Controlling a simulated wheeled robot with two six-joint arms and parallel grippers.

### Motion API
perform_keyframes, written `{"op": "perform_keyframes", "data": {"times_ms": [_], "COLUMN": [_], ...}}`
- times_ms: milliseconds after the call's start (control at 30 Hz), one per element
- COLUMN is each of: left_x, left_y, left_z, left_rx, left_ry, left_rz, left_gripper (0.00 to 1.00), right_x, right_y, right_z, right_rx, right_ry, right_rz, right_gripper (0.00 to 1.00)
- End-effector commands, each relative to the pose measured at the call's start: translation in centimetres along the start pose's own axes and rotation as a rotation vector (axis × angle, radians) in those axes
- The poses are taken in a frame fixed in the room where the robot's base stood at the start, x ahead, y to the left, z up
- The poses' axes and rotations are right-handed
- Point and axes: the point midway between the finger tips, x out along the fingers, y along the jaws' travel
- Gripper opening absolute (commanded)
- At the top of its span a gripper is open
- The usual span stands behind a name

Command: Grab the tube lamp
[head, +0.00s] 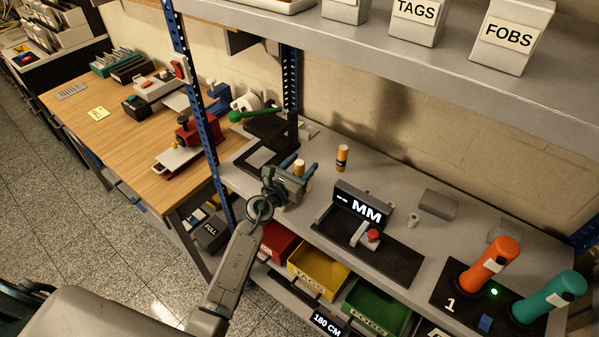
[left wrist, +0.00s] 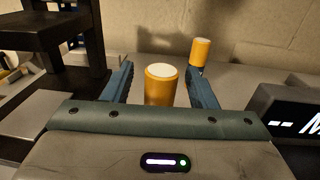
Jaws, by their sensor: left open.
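My left gripper (head: 293,180) is open over the back shelf, beside a short yellow cylinder with a pale top (head: 299,166). In the left wrist view this yellow cylinder (left wrist: 161,86) stands upright between the two spread fingers, with gaps on both sides. A second yellow cylinder with a dark band (head: 342,157) stands farther back; it also shows in the left wrist view (left wrist: 201,52). An orange tube (head: 488,265) and a teal tube (head: 549,297) lean in a black dock marked 1 at the right. I cannot tell which is the tube lamp. My right gripper is out of view.
A black device with an MM display (head: 366,212) stands right of the gripper. A dark stand (head: 270,130) is on its left. Red, yellow (head: 320,270) and green bins sit below the shelf. A blue post (head: 195,90) and an upper shelf (head: 400,70) frame the space.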

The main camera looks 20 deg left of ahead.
Motion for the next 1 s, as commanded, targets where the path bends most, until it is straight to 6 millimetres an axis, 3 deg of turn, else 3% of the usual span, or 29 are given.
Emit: {"op": "perform_keyframes", "data": {"times_ms": [100, 333, 367, 600, 667, 1000], "left_x": [1.09, 1.25, 1.25, 1.23, 1.23, 1.23], "left_y": [-0.02, -0.04, -0.04, -0.04, -0.04, -0.04], "left_z": [-0.03, -0.09, -0.09, -0.09, -0.08, 0.6], "left_rx": [-0.002, -0.001, -0.001, -0.001, -0.001, 0.0], "left_ry": [0.0, 0.001, 0.001, 0.001, 0.001, 0.0], "left_rz": [0.0, 0.0, 0.0, 0.0, 0.0, 0.0], "left_gripper": [0.52, 0.52, 0.5, 0.04, 0.01, 0.0], "right_x": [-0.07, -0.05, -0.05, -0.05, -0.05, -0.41], "right_y": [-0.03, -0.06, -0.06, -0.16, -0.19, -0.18], "right_z": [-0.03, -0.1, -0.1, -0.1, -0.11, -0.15], "right_rx": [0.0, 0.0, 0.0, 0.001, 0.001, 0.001], "right_ry": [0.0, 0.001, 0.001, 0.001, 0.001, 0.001], "right_rz": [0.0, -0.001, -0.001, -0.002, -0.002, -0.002], "right_gripper": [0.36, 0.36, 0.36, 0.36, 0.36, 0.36]}}
